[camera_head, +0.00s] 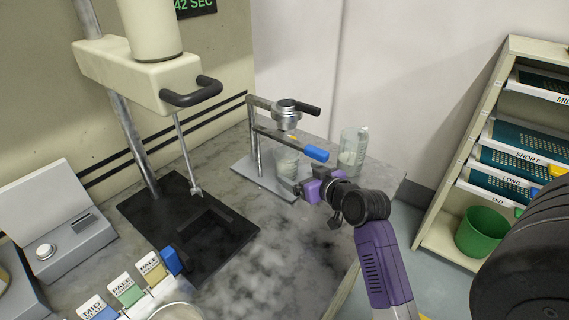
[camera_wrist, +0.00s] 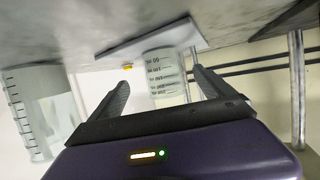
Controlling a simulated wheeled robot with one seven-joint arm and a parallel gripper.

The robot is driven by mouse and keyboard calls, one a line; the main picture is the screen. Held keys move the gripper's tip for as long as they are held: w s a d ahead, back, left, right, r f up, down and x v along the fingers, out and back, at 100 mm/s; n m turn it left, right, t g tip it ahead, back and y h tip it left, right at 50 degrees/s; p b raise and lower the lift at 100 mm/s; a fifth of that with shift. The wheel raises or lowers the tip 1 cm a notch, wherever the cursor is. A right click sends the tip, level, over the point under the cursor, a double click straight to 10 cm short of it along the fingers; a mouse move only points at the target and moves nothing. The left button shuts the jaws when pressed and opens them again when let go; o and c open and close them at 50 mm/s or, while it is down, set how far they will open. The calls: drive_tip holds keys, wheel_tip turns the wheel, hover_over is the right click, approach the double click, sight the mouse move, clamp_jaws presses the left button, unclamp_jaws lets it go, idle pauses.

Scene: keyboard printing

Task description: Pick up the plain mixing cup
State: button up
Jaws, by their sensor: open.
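A clear cup with graduation marks (camera_head: 286,162) stands on the grey base plate of a metal stand, below its funnel. In the wrist view, which appears upside down, this cup (camera_wrist: 164,72) shows between my two fingers, with pale contents in it. My gripper (camera_head: 303,187) is open and empty, close in front of the cup; the wrist view shows the fingers (camera_wrist: 160,82) spread on both sides of it. A second clear marked cup (camera_head: 352,150) stands to the right, with something upright inside; it also shows in the wrist view (camera_wrist: 38,110). Neither cup is held.
The stand (camera_head: 253,140) has a funnel (camera_head: 286,115) and a blue-handled lever (camera_head: 315,153) above the cup, near my gripper. A mixer over a black base (camera_head: 170,225) is to the left. A shelf (camera_head: 500,130) and green bin (camera_head: 481,232) are right.

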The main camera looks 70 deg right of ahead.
sight(286, 164)
drive_tip(key=x, duration=0.2)
drive_tip(key=shift+w+d, duration=0.2)
drive_tip(key=shift+d, duration=0.05)
drive_tip(key=shift+a+p+x, duration=0.2)
drive_tip(key=shift+p+x, duration=0.3)
drive_tip(key=shift+x, duration=2.2)
drive_tip(key=c, duration=1.6)
drive_tip(key=shift+o, duration=0.2)
drive_tip(key=shift+w+r, duration=0.1)
drive_tip(key=shift+r, duration=0.45)
drive_tip(key=shift+s+a+r, duration=0.2)
drive_tip(key=shift+s, duration=0.05)
drive_tip(key=s+a+b, duration=0.1)
drive_tip(key=s+a, duration=0.2)
drive_tip(key=s, duration=0.1)
drive_tip(key=s+a+b, duration=0.1)
drive_tip(key=s+a, duration=0.3)
drive_tip(key=s, duration=0.1)
drive_tip(key=s+a+b, duration=0.1)
drive_tip(key=s+a, duration=0.2)
drive_tip(key=s, duration=0.2)
drive_tip(key=shift+a, duration=0.2)
